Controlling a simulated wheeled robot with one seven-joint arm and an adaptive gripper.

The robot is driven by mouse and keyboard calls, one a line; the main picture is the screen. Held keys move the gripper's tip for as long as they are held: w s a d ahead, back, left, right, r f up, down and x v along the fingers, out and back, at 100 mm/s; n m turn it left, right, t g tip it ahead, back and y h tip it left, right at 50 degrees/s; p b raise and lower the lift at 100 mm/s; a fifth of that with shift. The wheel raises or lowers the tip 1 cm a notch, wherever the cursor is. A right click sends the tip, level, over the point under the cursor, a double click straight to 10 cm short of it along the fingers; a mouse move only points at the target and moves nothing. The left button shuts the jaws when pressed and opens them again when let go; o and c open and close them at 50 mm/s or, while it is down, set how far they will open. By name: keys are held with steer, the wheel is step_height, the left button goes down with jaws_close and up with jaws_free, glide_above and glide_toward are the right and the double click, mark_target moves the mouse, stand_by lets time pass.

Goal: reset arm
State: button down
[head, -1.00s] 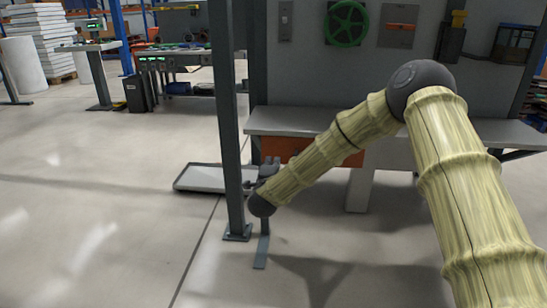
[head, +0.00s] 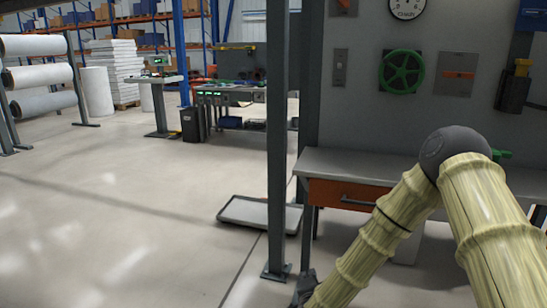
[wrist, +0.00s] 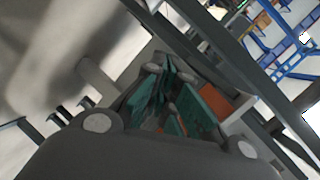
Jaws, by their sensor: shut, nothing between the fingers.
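My gripper (head: 304,286) is a small dark shape at the bottom edge of the head view, low beside the foot of a grey post, partly cut off by the frame. My bamboo-textured arm bends at a dark elbow joint and runs down to it. In the wrist view the gripper (wrist: 172,88) shows dark linkages and teal finger parts, brought together with nothing between them. The wrist picture is tilted.
The grey post (head: 278,150) stands close to my gripper. A workbench (head: 345,165) with an orange drawer (head: 347,195) is behind my arm. A flat grey tray (head: 258,213) lies on the floor. A green handwheel (head: 401,72) is on the panel. Floor at left is clear.

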steer(key=s+d+f+n+g+y, duration=0.15)
steer(key=s+f+n+g, duration=0.25)
steer(key=s+f, duration=0.65)
steer(key=s+d+f+n+g+y, duration=0.1)
steer(key=s+d+f+n+g, duration=0.2)
steer(key=s+f, duration=0.75)
steer(key=s+d+f+n+g, duration=0.1)
steer(key=s+d+n+g, duration=0.2)
steer(key=s, duration=1)
steer(key=s+d+f+n+g, duration=0.1)
steer(key=s+d+n+g, duration=0.25)
steer(key=s, duration=0.95)
step_height(320, 180, up, 23)
steer(key=h+p, duration=0.1)
steer(key=p, duration=2.1)
steer(key=shift+s+a+g+p, duration=0.25)
steer(key=shift+a+g+p, duration=0.1)
steer(key=shift+p, duration=0.05)
steer(key=shift+n, duration=0.25)
